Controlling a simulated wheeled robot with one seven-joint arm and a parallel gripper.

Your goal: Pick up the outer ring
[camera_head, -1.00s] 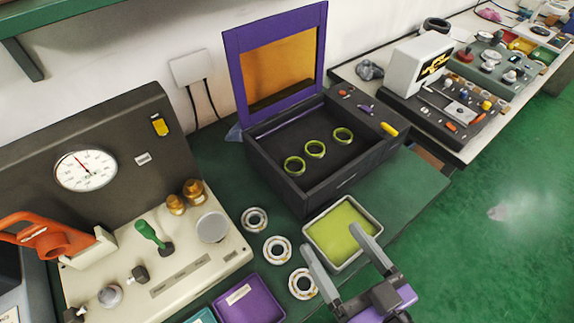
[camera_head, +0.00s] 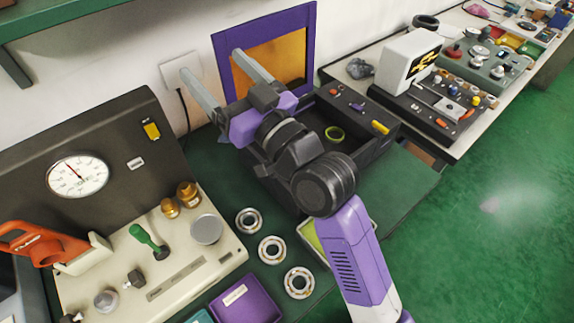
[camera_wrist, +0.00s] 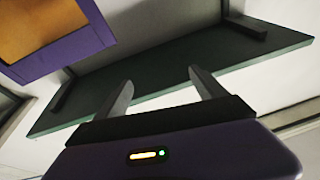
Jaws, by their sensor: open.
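The rest of the box's inside is hidden behind my arm. Three silver bearing rings lie in a row on the green bench: one at the back (camera_head: 248,221), one in the middle (camera_head: 272,250) and one at the front (camera_head: 299,283). My gripper (camera_head: 218,80) is open and empty, raised in front of the box's purple-framed lid, fingers pointing up and left. In the wrist view the open fingers (camera_wrist: 158,90) have nothing between them.
The purple lid frame (camera_head: 222,50) stands upright behind the box; it also shows in the wrist view (camera_wrist: 75,50). A shelf (camera_head: 90,20) is at upper left. A gauge machine (camera_head: 120,120) fills the left. A tray (camera_head: 308,232) is mostly hidden by my arm.

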